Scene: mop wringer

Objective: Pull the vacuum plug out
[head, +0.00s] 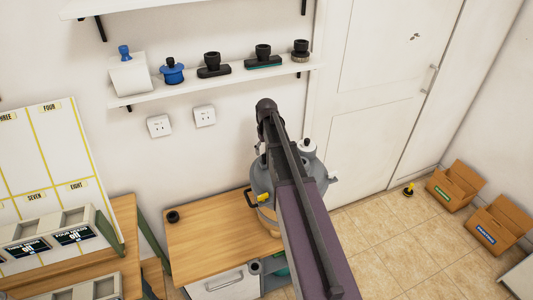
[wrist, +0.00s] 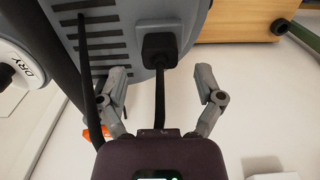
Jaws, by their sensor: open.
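The grey vacuum (head: 262,178) stands on the wooden bench in the head view, partly hidden by my arm. In the wrist view its grey vented body (wrist: 190,22) fills the top. A black plug (wrist: 160,45) sits against that body, with a black cord (wrist: 160,100) running down from it. My gripper (wrist: 161,75) is open, with one finger on each side of the plug and cord. The fingertips appear apart from the plug. I cannot make out the gripper in the head view.
A white part marked DRY (wrist: 20,65) and a dark bar (wrist: 88,75) lie left of my gripper. Two wall sockets (head: 159,125) (head: 204,115) are above the bench (head: 205,240). A shelf (head: 215,82) holds several attachments. Open floor (head: 375,235) lies at right.

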